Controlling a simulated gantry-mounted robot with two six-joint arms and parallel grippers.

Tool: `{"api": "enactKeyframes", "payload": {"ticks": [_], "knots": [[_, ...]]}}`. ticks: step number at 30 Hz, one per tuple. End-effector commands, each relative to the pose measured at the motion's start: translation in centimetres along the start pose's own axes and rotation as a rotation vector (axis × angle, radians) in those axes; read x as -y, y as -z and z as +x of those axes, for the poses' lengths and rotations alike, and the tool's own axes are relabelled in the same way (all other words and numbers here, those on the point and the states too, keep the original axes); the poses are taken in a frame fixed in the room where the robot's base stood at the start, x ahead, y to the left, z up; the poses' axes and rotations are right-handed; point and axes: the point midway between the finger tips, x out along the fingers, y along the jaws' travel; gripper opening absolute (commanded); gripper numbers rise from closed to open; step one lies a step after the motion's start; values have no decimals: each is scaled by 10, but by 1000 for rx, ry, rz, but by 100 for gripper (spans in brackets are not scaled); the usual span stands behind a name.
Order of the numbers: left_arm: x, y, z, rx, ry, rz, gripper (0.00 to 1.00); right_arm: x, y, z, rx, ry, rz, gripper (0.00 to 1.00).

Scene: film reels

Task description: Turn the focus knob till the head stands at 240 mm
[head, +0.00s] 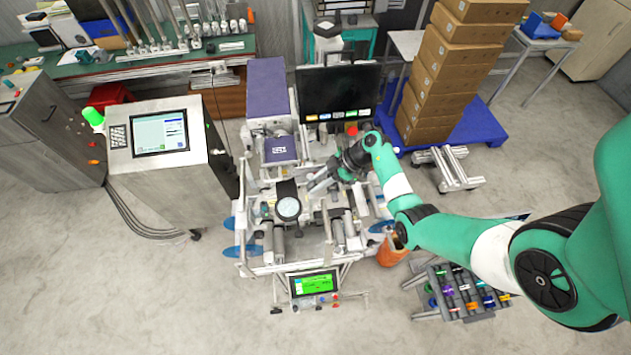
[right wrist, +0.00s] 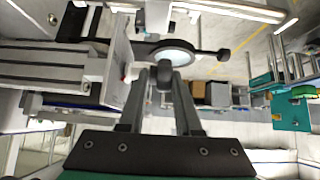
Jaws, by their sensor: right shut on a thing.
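My right gripper (head: 318,186) reaches into the middle of the machine (head: 282,268) from the right. In the right wrist view its two fingers (right wrist: 165,78) are closed around a small dark knob (right wrist: 164,75), which they partly hide. Just beyond the knob is a pale round lens (right wrist: 172,57) in a dark mount. In the head view the round lens (head: 288,208) sits on the dark head (head: 286,188), left of the gripper. No scale or millimetre reading is legible. My left gripper is in neither view.
A small green-lit screen (head: 313,284) is at the machine's front. A control cabinet with a display (head: 160,134) stands left. Stacked cartons (head: 445,75) stand on a blue pallet behind right. An orange bin (head: 390,252) and a rack of coloured items (head: 465,295) are front right.

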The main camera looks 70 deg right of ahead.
Motion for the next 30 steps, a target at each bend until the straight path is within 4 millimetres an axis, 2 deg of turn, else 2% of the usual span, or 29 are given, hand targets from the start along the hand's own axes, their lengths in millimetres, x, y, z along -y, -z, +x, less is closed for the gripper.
{"api": "enactKeyframes", "payload": {"ticks": [1,8,14,30], "knots": [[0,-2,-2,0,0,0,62,6,-6,4,-43,18,10,0],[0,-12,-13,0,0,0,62,6,-12,7,-264,17,11,0],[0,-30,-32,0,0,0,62,6,-18,11,-453,16,9,0],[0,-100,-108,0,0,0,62,6,-30,23,-959,16,10,0]]}}
